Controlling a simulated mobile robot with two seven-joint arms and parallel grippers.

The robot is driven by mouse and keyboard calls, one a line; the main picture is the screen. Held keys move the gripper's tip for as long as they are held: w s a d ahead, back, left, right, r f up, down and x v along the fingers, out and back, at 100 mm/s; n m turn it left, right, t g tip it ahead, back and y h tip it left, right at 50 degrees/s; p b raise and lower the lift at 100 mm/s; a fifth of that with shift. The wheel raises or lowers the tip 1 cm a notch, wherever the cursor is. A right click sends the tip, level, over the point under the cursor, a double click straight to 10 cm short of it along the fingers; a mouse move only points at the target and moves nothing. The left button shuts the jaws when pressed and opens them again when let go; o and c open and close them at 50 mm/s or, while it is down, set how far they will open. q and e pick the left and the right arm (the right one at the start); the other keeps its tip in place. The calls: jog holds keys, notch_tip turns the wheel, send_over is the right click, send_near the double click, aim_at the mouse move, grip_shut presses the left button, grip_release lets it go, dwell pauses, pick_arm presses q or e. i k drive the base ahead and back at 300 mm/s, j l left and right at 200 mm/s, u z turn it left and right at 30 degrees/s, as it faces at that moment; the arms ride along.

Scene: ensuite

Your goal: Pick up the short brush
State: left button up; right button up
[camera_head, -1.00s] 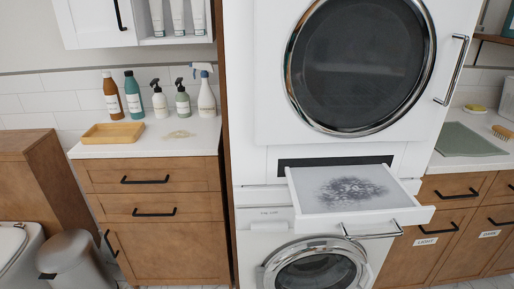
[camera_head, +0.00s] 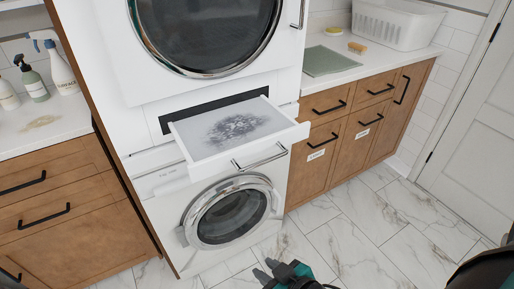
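A small brush (camera_head: 357,47) with a light wooden back lies on the right-hand counter, between the green mat and the white basket. My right gripper (camera_head: 266,268), dark with teal parts, is at the bottom edge over the floor, in front of the washing machine and far from the brush. It is cut off and too small to tell whether it is open or shut. My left gripper is not in view.
The right counter (camera_head: 398,60) holds a green mat (camera_head: 330,60), a yellow sponge on a dish (camera_head: 334,31) and a white basket (camera_head: 392,22). A drawer (camera_head: 195,148) with a stained top juts out above the washing machine (camera_head: 228,212). The marble floor (camera_head: 370,235) is clear.

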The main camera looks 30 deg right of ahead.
aim_at(356, 47)
jog(key=z, duration=1.6)
jog(key=i+l+u, duration=0.15)
jog(key=i+l, duration=0.2)
jog(key=i+l+u, duration=0.15)
jog(key=i+l, duration=0.3)
jog(key=i+l+u, duration=0.15)
jog(key=i+l, duration=0.3)
jog(key=i+l+u, duration=0.15)
jog(key=i+l, duration=0.3)
jog(key=i+l+u, duration=0.15)
jog(key=i+l, duration=0.2)
jog(key=l, duration=0.25)
